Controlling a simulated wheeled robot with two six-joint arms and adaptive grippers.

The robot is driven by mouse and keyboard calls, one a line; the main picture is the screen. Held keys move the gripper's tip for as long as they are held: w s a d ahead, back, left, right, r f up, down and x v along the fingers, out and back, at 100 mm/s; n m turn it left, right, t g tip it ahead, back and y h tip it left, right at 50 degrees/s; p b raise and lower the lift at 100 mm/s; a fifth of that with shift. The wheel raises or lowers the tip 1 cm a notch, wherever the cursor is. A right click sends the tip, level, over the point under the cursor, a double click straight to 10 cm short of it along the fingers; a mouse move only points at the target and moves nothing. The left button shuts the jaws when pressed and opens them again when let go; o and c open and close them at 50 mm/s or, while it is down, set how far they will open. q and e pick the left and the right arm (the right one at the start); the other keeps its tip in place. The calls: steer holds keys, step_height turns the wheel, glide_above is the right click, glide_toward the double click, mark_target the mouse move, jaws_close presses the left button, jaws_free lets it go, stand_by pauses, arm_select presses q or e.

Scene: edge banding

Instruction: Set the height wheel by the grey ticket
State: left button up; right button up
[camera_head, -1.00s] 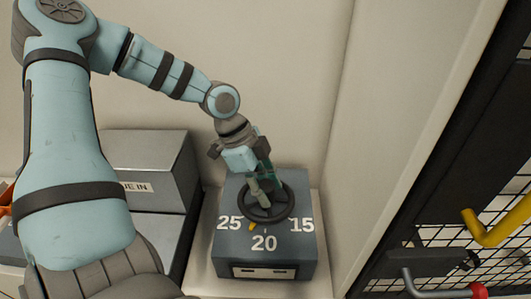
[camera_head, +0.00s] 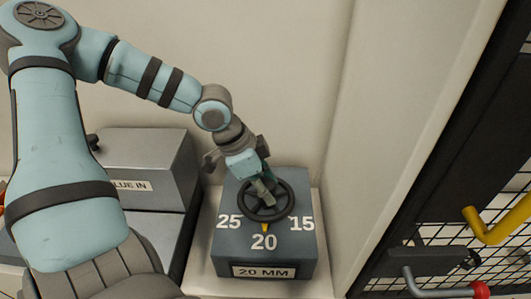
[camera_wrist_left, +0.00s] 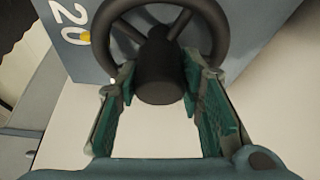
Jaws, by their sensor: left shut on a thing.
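The height wheel (camera_head: 287,190) is a dark spoked handwheel on top of a grey box (camera_head: 300,255) marked 25, 20 and 15. Its yellow pointer (camera_head: 265,227) stands at the 20, and the box's front display (camera_head: 264,272) reads "20 MM". My left gripper (camera_head: 266,188) is shut on the wheel's hub from above. In the left wrist view its green-padded fingers (camera_wrist_left: 160,98) lie on both sides of the round hub (camera_wrist_left: 160,75). I see no grey ticket in either view. My right gripper is out of view.
A grey box (camera_head: 150,165) with a partly hidden label ending "LUE IN" stands left of the wheel box. A pale wall (camera_head: 380,110) rises close on the right. Beyond it are a black mesh panel and a yellow bent handle (camera_head: 490,228).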

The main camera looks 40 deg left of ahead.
arm_select(q)
steer(key=o, duration=1.2)
steer(key=shift+c, duration=0.2)
steer(key=v, duration=1.2)
